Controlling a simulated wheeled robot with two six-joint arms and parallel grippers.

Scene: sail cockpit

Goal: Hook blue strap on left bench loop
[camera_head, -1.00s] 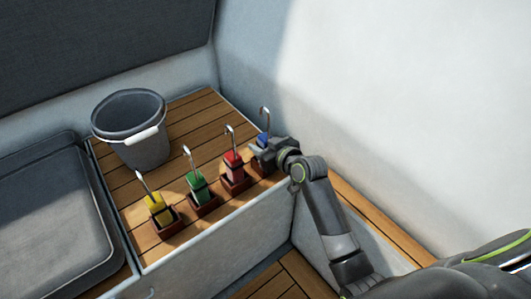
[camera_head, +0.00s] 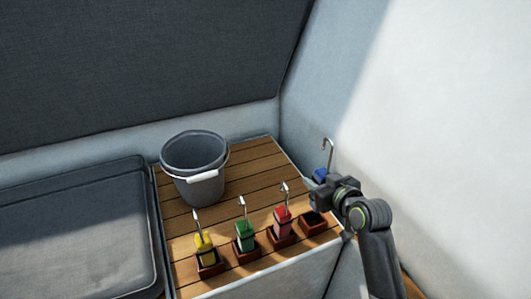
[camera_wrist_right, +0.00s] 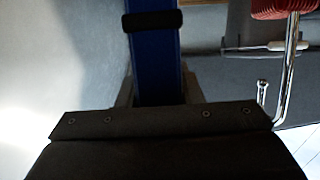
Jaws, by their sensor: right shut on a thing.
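The blue strap (camera_head: 319,175), with a metal hook pointing up, is held in my right gripper (camera_head: 325,186) at the right end of the wooden bench. In the right wrist view the blue strap (camera_wrist_right: 158,75) with a black band rises from between the jaws. The strap is above an empty brown holder (camera_head: 313,222), clear of it. The left bench loop cannot be made out in these views. My left gripper is not in view.
Yellow (camera_head: 205,246), green (camera_head: 244,233) and red (camera_head: 282,220) straps with upright hooks stand in brown holders along the bench's front edge. A grey bucket (camera_head: 197,170) stands behind them. A grey cushion (camera_head: 80,230) lies left. A pale wall (camera_head: 450,130) rises on the right.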

